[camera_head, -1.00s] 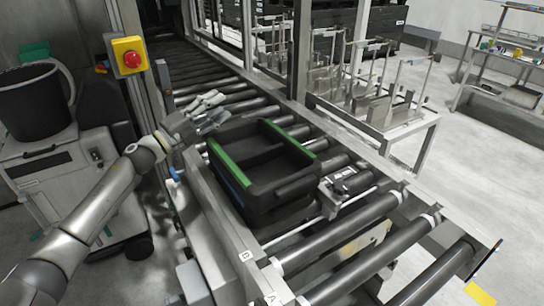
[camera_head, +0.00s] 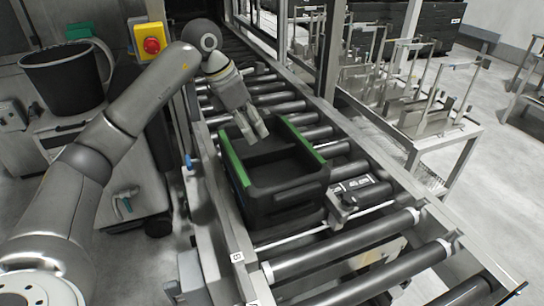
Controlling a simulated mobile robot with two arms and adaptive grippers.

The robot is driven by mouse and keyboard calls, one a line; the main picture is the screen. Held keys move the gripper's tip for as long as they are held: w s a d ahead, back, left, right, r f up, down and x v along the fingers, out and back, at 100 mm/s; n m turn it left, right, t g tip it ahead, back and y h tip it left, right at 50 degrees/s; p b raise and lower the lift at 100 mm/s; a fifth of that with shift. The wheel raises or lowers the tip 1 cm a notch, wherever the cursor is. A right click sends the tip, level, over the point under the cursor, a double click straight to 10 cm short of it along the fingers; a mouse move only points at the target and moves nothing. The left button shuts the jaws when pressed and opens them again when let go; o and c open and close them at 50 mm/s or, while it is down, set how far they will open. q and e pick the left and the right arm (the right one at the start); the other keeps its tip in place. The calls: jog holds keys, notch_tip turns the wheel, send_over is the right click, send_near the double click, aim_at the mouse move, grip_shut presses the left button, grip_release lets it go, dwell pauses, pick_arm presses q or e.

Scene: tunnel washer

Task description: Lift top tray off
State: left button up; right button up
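A black tray with green edge strips (camera_head: 288,192) sits on the roller conveyor. It looks empty, and I cannot tell whether it is one tray or several stacked. My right gripper is not in view.
The roller conveyor (camera_head: 345,240) has bare rollers in front of and behind the tray. A yellow box with a red button (camera_head: 150,40) stands at the left, near my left arm. A metal rack table (camera_head: 425,125) stands at the right.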

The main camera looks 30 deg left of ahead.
aim_at(268, 150)
pick_arm(q)
jog(key=x, duration=0.3)
jog(key=shift+w+d+f+p, duration=0.1)
jog(key=shift+d+f+p, duration=0.05)
jog(key=shift+f+p, duration=0.2)
jog(key=p+x, duration=0.1)
jog(key=x, duration=0.1)
jog(key=d+p+x, duration=0.1)
jog(key=x, duration=0.1)
jog(key=shift+w+f, duration=0.1)
jog(key=shift+f, duration=0.05)
jog(key=shift+w+d+f, duration=0.1)
jog(key=shift+w+f, duration=0.05)
jog(key=shift+f, duration=0.3)
jog(key=shift+r, duration=0.1)
grip_shut()
